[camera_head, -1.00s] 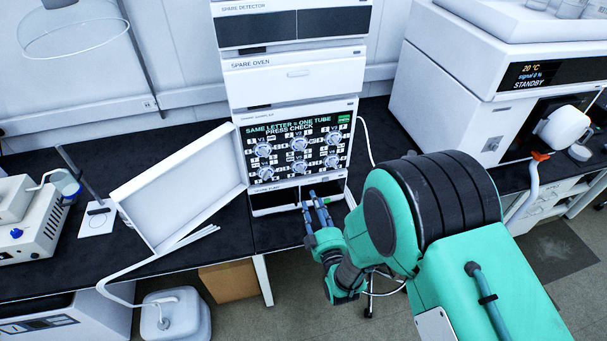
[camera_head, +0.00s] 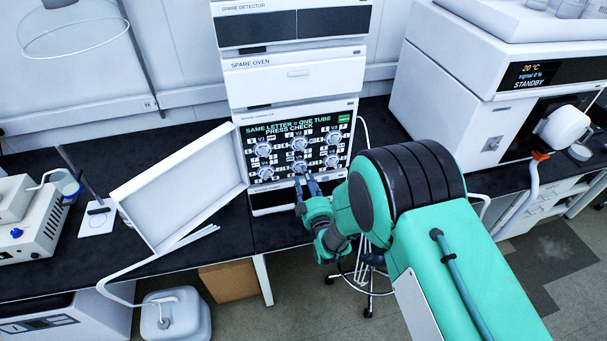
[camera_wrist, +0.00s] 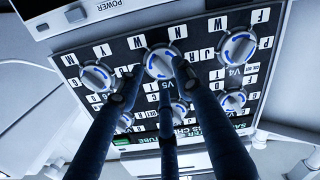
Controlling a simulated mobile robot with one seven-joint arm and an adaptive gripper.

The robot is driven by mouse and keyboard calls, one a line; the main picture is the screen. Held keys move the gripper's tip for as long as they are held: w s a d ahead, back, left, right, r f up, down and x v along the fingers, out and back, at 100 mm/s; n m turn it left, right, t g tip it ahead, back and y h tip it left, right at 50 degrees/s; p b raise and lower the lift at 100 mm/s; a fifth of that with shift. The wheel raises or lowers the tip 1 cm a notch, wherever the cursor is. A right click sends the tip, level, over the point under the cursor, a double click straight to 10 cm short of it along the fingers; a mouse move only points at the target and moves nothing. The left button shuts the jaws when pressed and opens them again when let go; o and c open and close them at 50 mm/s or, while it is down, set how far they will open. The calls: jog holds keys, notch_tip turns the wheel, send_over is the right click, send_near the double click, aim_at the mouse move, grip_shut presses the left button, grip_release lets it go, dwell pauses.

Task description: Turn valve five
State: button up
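Valve five is a round silver knob with a blue ring, the lower middle one on the black valve panel (camera_head: 246,135). It shows in the wrist view (camera_wrist: 158,63), above its V5 label in that flipped picture. My gripper (camera_head: 306,184) is at the panel's lower edge, reaching up toward this knob. In the wrist view my gripper (camera_wrist: 157,72) has its dark fingers spread, tips at the left and right of the knob's near edge. Nothing is held; whether the tips touch the knob cannot be told. A third dark finger-like part covers the panel below the V5 label.
Neighbouring knobs stand close on both sides, valve four (camera_wrist: 238,47) and another knob (camera_wrist: 97,76). A tilted white tray-like panel (camera_head: 180,185) leans left of the stack. A white instrument (camera_head: 450,90) stands at right.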

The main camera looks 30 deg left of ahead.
aim_at(300, 169)
jog(key=shift+x, duration=1.25)
jog(key=shift+c, duration=0.5)
grip_shut()
